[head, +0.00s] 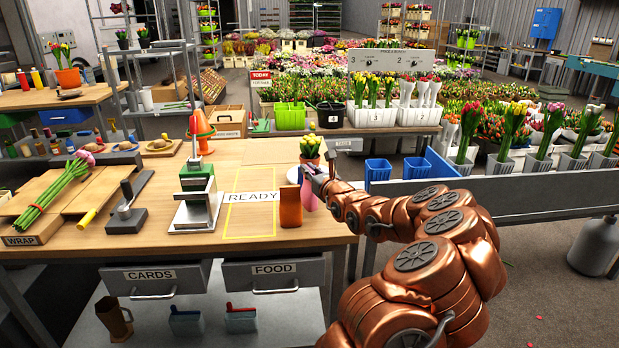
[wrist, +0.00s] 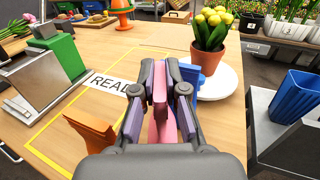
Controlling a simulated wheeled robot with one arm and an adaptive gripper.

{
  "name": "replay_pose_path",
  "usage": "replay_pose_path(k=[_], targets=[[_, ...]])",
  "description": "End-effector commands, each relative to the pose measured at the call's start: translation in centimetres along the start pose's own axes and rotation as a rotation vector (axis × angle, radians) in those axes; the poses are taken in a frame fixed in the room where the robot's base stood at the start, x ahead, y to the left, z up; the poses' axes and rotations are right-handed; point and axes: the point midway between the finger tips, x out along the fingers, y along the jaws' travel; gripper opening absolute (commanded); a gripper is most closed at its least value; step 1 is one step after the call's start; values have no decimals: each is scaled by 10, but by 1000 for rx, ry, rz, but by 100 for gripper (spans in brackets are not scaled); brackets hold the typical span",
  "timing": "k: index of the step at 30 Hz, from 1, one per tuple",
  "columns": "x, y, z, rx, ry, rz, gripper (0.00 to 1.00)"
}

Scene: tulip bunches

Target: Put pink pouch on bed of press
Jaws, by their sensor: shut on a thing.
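The pink pouch (head: 308,196) is at the right end of the wooden bench, beside the orange-brown pouch. My gripper (head: 312,178) is shut on its upper part; in the wrist view the pouch (wrist: 160,84) shows between the fingers, partly hidden by them. I cannot tell whether its bottom touches the bench. The press (head: 197,183) has a green body and stands left of the yellow-outlined READY area. Its flat metal bed (head: 193,218) is bare. In the wrist view the press (wrist: 62,52) is at the upper left, apart from my gripper.
The orange-brown pouch (head: 290,207) stands close left of my gripper. A potted yellow tulip (wrist: 210,38) stands on a white saucer (wrist: 218,84) behind it, with a blue item (wrist: 191,73) alongside. The READY area (head: 251,222) between pouch and press is clear.

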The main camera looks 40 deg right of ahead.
Motion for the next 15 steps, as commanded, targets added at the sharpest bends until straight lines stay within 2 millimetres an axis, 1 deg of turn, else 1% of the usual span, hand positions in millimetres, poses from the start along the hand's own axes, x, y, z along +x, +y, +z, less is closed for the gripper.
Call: replay_pose_path(k=[3,6,9,15], targets=[[0,-1,-13,-1,6,-1,0],[0,0,-22,1,4,-1,0],[0,0,-25,1,2,0,0],[0,0,-24,1,1,-1,0]])
